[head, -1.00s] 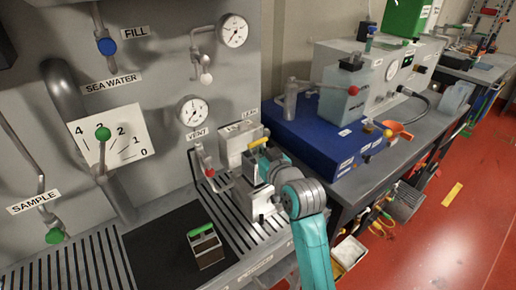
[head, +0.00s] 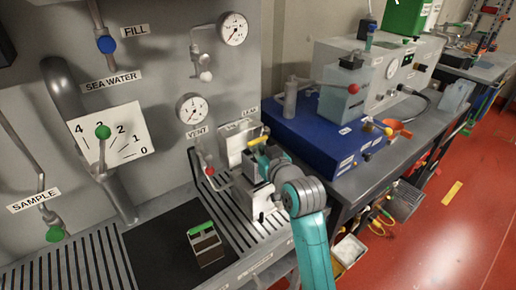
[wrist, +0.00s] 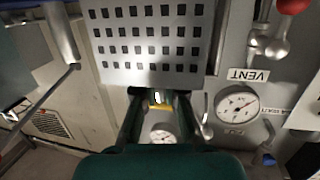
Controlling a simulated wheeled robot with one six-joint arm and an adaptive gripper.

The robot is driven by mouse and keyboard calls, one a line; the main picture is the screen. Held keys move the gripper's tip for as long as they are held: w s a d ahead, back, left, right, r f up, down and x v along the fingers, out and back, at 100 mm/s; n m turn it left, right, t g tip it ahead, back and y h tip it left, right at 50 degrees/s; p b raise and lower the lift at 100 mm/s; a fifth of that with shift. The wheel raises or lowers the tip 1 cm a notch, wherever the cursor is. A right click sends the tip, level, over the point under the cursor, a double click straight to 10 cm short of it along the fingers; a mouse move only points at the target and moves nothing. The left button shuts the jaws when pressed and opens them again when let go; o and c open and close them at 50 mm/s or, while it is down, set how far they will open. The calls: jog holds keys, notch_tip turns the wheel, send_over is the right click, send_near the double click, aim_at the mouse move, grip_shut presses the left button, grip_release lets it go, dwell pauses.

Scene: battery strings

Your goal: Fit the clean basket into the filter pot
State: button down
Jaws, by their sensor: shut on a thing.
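My gripper (wrist: 158,98) is shut on a yellow grip, which shows between its fingers in the wrist view. A pale plate with rows of square holes (wrist: 150,40), apparently the side of the clean basket, fills the upper middle of that view, close to the fingers. In the head view the yellow grip (head: 258,141) shows beside my teal arm, in front of a pale grey box (head: 234,146) on the wall under the LEAK label, perhaps the filter pot. My arm and the grip partly hide this area. I cannot tell whether basket and pot touch.
A dark box with a green top (head: 205,243) stands on the black mat (head: 150,245). A red-tipped VENT handle (head: 209,171) is left of my gripper. A pale block (head: 260,200) stands on the slatted drain. A blue bench unit (head: 315,135) is to the right.

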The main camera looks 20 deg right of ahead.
jog(key=shift+f, duration=3.1)
jog(key=shift+r, duration=0.1)
jog(key=shift+r, duration=2.65)
jog(key=shift+f, duration=1.75)
dwell(0.4)
